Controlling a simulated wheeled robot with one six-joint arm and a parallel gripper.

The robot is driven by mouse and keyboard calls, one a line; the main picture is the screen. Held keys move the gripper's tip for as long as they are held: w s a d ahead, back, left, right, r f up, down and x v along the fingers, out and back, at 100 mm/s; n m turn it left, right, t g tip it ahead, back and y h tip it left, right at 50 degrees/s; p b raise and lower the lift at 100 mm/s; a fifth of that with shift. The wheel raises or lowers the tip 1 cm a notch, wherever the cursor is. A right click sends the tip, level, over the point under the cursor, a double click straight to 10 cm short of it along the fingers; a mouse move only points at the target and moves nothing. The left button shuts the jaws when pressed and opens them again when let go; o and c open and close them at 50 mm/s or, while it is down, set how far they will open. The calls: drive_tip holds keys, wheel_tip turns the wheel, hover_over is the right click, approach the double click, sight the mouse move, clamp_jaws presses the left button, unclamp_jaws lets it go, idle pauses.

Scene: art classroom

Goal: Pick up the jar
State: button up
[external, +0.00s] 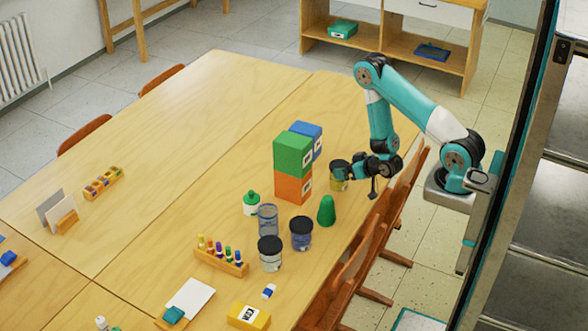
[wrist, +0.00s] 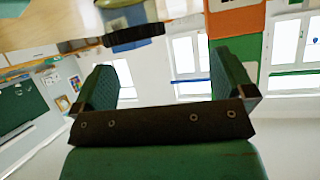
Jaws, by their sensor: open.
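A yellow jar with a dark lid (external: 339,183) stands upright on the table near its right edge, partly hidden by my gripper (external: 351,172). The wrist view looks upside down. In it the jar (wrist: 125,17) is cut off at the top, with its dark lid lowest in the picture. My gripper (wrist: 167,82) is open, with nothing between its two green fingers. The jar lies beyond the fingertips, toward the left finger. Other jars stand nearer the camera: a purple one (external: 301,236), a clear one with a black lid (external: 270,259) and a bluish glass one (external: 268,222).
Stacked green (external: 292,155), orange (external: 293,187) and blue (external: 308,137) boxes stand just left of the yellow jar. A green cone (external: 326,212) and a green-capped bottle (external: 251,204) are nearby. Chairs (external: 350,270) line the right edge. The far table (external: 215,95) is clear.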

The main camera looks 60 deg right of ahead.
sight(341, 166)
drive_tip(key=shift+t+h, duration=0.5)
drive_tip(key=w+d+f, duration=0.2)
drive_tip(key=w+d+f+p, duration=0.1)
drive_tip(key=w+d+f, duration=0.1)
drive_tip(key=shift+w+f+p, duration=0.2)
drive_tip(key=shift+f+p, duration=0.1)
drive_tip(key=shift+f, duration=0.05)
drive_tip(key=c, duration=1)
